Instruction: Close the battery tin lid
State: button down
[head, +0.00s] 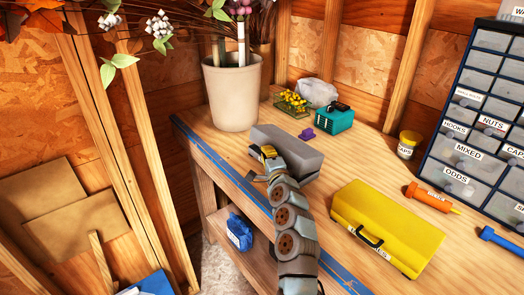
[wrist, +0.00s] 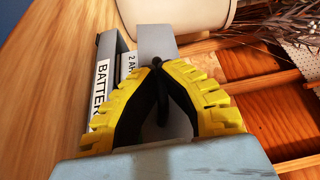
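The battery tin is a grey box (head: 297,158) on the bench, in front of the plant pot. In the wrist view its label (wrist: 101,82), partly cut off, reads "BATTER", and a second label starting "2 A" shows beside it. A plain grey panel (wrist: 156,42), which looks like the tin's raised lid, stands to the right of these labels. My gripper (head: 267,152) is at the tin's near left side. In the wrist view its yellow-and-black fingers (wrist: 158,64) meet at the tips in front of the panel. Whether they touch it is hard to tell.
A beige plant pot (head: 232,92) stands behind the tin. A purple knob-like item (head: 307,134), a teal box (head: 334,120) and a wire basket (head: 291,103) lie beyond it. A yellow toolbox (head: 386,229) is at the right. Bare bench lies between toolbox and tin.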

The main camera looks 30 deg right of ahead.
jog(key=shift+a+f, duration=0.2)
jog(key=shift+f, duration=0.35)
jog(key=shift+a+f, duration=0.2)
jog(key=shift+f, duration=0.35)
jog(key=c, duration=1.4)
grip_release()
jog(key=shift+c, duration=0.2)
jog(key=shift+v, duration=6)
